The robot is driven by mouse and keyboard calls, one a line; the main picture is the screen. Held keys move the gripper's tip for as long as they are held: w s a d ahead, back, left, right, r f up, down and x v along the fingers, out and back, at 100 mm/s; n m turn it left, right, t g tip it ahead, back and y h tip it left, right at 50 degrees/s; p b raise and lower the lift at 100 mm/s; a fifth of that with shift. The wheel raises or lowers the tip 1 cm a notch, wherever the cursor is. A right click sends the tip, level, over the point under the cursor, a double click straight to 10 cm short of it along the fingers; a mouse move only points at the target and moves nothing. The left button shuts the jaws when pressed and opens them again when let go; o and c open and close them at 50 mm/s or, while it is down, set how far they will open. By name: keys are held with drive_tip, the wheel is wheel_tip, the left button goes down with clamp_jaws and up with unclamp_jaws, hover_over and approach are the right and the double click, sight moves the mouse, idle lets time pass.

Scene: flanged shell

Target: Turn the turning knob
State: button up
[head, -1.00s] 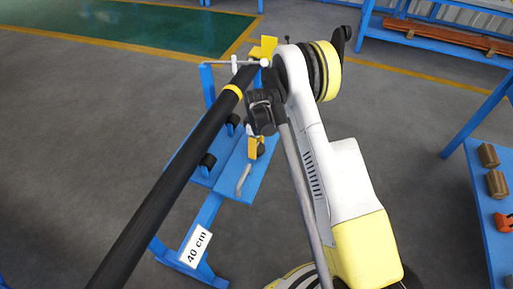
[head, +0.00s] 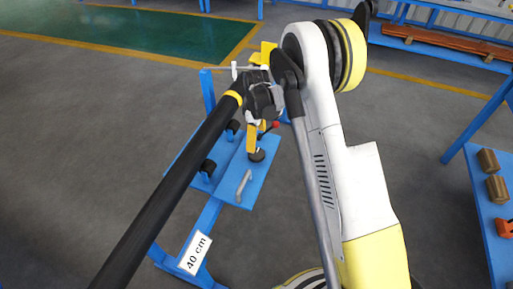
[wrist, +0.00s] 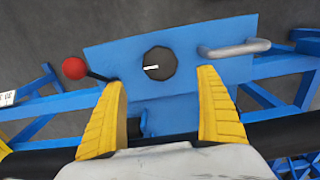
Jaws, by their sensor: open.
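The turning knob (wrist: 159,66) is a dark, many-sided disc with a white mark across its middle. It sits on a blue panel (wrist: 202,37) in the wrist view. It also shows in the head view as a small dark disc (head: 257,156), close to a yellow finger. My gripper (wrist: 161,79) is open, with its two yellow fingers at the left and right below the knob in the wrist view. The knob lies between the lines of the fingers, beyond their tips, and nothing is held. Contact is not visible.
A red-ball lever (wrist: 74,68) is left of the knob. A grey bar handle (wrist: 235,48) is to its right, also visible in the head view (head: 243,183). A long black pipe (head: 165,190) crosses the blue stand. Grey floor (head: 80,130) lies open at left.

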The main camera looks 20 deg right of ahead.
drive_tip(key=shift+r, duration=1.45)
drive_tip(key=s+r+m+t, duration=0.25)
drive_tip(key=s+r, duration=0.35)
drive_tip(key=r, duration=0.5)
drive_tip(key=s+r+m+t, duration=0.1)
drive_tip(key=s+r+m, duration=0.2)
drive_tip(key=s+r, duration=0.55)
drive_tip(key=s+r+m+t, duration=0.3)
drive_tip(key=s+r+m, duration=0.1)
drive_tip(key=s, duration=1.1)
drive_tip(key=shift+r+m+t, duration=0.2)
drive_tip(key=shift+m+t, duration=0.15)
drive_tip(key=shift+m, duration=0.3)
drive_tip(key=shift+s, duration=0.1)
